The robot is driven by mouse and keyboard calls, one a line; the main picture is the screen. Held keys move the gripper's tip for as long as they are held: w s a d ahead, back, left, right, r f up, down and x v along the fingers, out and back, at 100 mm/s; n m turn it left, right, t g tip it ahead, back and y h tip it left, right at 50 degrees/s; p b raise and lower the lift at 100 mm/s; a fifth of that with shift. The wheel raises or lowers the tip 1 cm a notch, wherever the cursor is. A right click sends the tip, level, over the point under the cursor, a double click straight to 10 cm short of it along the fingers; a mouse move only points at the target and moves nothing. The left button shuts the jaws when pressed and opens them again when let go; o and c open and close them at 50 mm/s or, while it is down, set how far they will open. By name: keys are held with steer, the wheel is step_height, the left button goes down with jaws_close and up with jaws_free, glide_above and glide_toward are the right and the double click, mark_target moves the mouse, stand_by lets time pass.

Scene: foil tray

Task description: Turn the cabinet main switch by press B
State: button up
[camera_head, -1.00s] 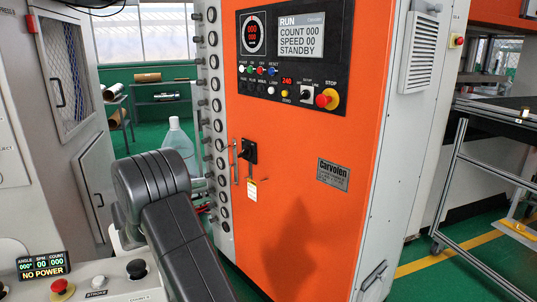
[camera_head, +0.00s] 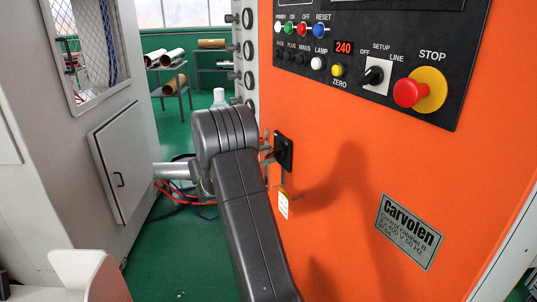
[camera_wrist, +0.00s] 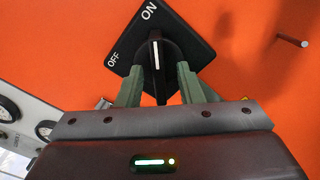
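The main switch is a black rotary knob (camera_wrist: 158,50) on a dark plate (camera_wrist: 196,46) marked OFF and ON. In the wrist view the plate is tilted, ON at its top corner, OFF at its left. The knob's white mark points up, toward the ON side.
A control panel (camera_head: 437,22) with a red stop button (camera_head: 409,92) is above right of the switch. A tag (camera_head: 283,204) hangs below it. A grey cabinet (camera_head: 125,160) stands left. Green floor (camera_head: 165,255) lies between. A short peg (camera_wrist: 292,41) sticks out beside the switch.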

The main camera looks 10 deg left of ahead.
steer(key=shift+w+d, duration=0.35)
steer(key=shift+w, duration=0.05)
jaws_close()
